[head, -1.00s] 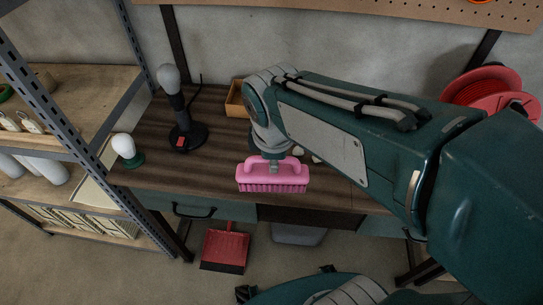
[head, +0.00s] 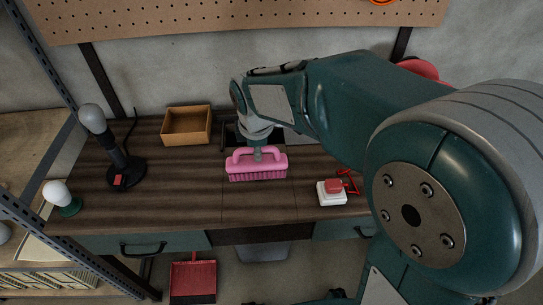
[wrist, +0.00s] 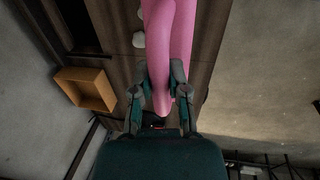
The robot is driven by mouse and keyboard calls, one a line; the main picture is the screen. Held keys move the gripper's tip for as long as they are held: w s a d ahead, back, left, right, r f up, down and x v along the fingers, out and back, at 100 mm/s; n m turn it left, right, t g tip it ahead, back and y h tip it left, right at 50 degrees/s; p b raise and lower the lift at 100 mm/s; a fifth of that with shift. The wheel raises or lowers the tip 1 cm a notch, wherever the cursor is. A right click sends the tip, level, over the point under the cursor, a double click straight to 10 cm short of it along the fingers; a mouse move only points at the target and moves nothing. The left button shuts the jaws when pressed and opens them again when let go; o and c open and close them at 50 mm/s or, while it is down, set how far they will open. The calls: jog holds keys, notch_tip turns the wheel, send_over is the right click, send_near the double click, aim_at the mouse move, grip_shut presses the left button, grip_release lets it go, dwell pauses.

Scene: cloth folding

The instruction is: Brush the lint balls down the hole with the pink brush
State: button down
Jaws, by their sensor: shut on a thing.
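The pink brush (head: 257,172) is held above the wooden workbench (head: 190,190) with its bristles pointing down. My gripper (head: 259,152) is shut on its handle; in the wrist view my gripper (wrist: 163,75) has its fingers on both sides of the pink handle (wrist: 170,35). Two pale lint balls (wrist: 139,40) show on the bench beside the handle in the wrist view. The lint balls are hidden in the head view. A dark rectangular hole (head: 229,138) in the bench shows behind the brush, partly covered by my arm. I cannot tell whether the bristles touch the bench.
An open wooden box (head: 187,142) stands at the back, left of the hole. A white-and-red button box (head: 332,192) sits right of the brush. A grey bin (head: 262,251) is under the bench.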

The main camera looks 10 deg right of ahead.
aim_at(258, 173)
jog(key=shift+w+d+f, duration=0.1)
jog(key=shift+w+f, duration=0.1)
jog(key=shift+w, duration=0.05)
jog(key=shift+a+f, duration=0.3)
jog(key=shift+f, duration=0.15)
jog(key=f, duration=0.5)
jog(key=shift+d, duration=0.4)
jog(key=shift+a+f, duration=0.1)
jog(key=shift+f, duration=0.55)
jog(key=shift+a+f, duration=0.35)
jog(key=shift+a, duration=0.05)
jog(key=shift+d, duration=0.1)
jog(key=shift+d, duration=0.2)
jog(key=shift+a+f, duration=0.15)
jog(key=shift+f, duration=0.35)
